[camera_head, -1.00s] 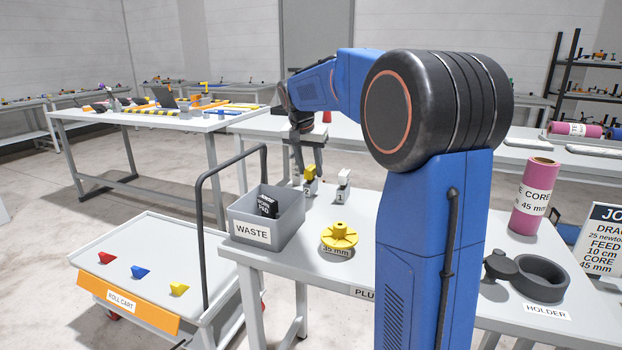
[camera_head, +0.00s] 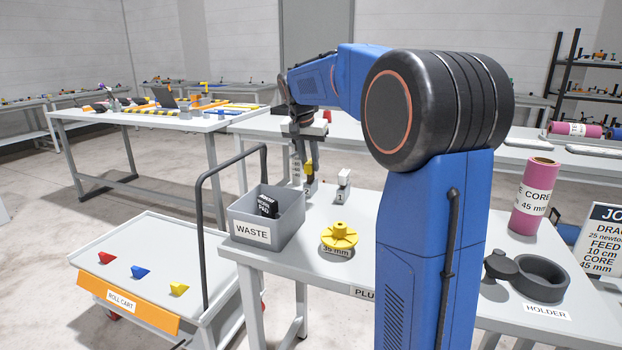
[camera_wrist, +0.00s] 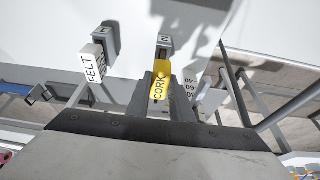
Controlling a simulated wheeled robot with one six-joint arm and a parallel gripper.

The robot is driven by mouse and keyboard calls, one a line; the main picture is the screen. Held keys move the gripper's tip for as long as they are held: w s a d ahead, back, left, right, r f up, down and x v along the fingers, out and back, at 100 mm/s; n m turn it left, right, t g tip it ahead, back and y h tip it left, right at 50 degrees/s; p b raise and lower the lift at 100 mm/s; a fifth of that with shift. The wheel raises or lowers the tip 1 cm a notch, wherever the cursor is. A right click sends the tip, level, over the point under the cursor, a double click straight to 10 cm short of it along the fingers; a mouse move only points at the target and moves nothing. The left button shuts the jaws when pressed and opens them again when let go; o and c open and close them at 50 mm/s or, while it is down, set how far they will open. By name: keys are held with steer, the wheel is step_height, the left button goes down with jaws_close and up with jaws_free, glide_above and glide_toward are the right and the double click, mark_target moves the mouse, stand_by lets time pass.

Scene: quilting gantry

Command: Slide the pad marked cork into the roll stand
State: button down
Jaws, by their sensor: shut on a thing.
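The yellow pad marked CORK (camera_wrist: 158,84) is between the fingers of my gripper (camera_wrist: 161,98) in the wrist view. In the head view, my gripper (camera_head: 305,172) is shut on this yellow pad (camera_head: 309,168), just above or at the grey holder marked 2 (camera_head: 309,188). I cannot tell whether the pad's lower end still touches that holder. A white pad marked FELT (camera_wrist: 92,63) stands in the holder marked 1 (camera_wrist: 105,38), beside my gripper. I cannot make out the roll stand for certain.
A grey WASTE bin (camera_head: 252,232) holding a black worn pad (camera_head: 267,207) stands left on the table. A yellow 35 mm plug (camera_head: 339,236) lies in front. A pink core roll (camera_head: 534,197) and dark HOLDER ring (camera_head: 541,279) are right. A roll cart (camera_head: 150,255) is lower left.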

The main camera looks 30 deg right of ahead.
steer(key=shift+r, duration=0.25)
steer(key=shift+r, duration=0.35)
steer(key=shift+r, duration=0.35)
steer(key=shift+r, duration=0.7)
steer(key=shift+r, duration=0.35)
